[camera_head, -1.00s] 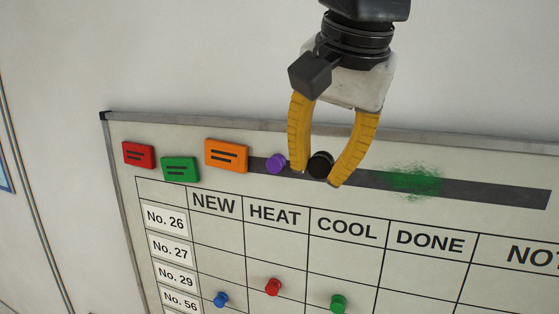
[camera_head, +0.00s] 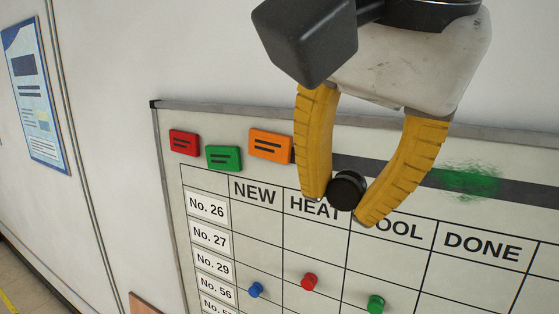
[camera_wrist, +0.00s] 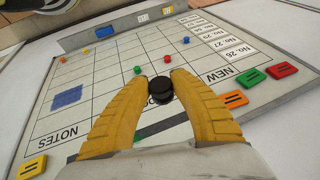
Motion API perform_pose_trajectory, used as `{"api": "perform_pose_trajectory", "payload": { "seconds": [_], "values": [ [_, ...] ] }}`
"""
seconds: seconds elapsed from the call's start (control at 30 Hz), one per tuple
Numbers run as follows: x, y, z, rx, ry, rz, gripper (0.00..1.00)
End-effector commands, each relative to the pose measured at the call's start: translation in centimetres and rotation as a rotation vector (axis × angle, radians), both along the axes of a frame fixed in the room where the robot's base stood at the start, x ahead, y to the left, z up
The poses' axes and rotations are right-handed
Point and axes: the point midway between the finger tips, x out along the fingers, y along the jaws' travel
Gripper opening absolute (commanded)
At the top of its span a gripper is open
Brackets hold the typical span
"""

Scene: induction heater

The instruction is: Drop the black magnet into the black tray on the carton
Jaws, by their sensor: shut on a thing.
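The black magnet (camera_head: 347,190) is a small round knob held between the yellow fingertips of my gripper (camera_head: 345,205). In the head view it hangs in front of the whiteboard near the HEAT heading, apart from the board as far as I can tell. In the wrist view the magnet (camera_wrist: 160,89) sits between the fingertips of my gripper (camera_wrist: 160,88), which are shut on it. The black tray and the carton are not recognisable in these views.
The whiteboard (camera_head: 240,250) carries red (camera_head: 309,282), blue (camera_head: 257,290) and green (camera_head: 376,304) pins. Red, green and orange (camera_head: 270,145) erasers sit along its top. A poster (camera_head: 37,100) hangs on the left wall. A brown edge (camera_head: 148,303) shows at the bottom left.

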Motion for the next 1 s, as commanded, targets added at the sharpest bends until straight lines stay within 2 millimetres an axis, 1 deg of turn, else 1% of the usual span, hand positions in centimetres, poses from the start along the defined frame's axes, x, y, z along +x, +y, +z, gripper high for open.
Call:
{"api": "perform_pose_trajectory", "payload": {
  "seconds": [0.5, 0.7, 1.0],
  "values": [
    [-2.9, 1.7, -0.1, -0.002, -0.002, 0.006, 0.12],
    [-3.1, 1.9, -0.2, -0.002, -0.004, 0.004, 0.12],
    [-2.8, 1.7, -0.2, -0.002, -0.003, 0.003, 0.12]
  ]
}}
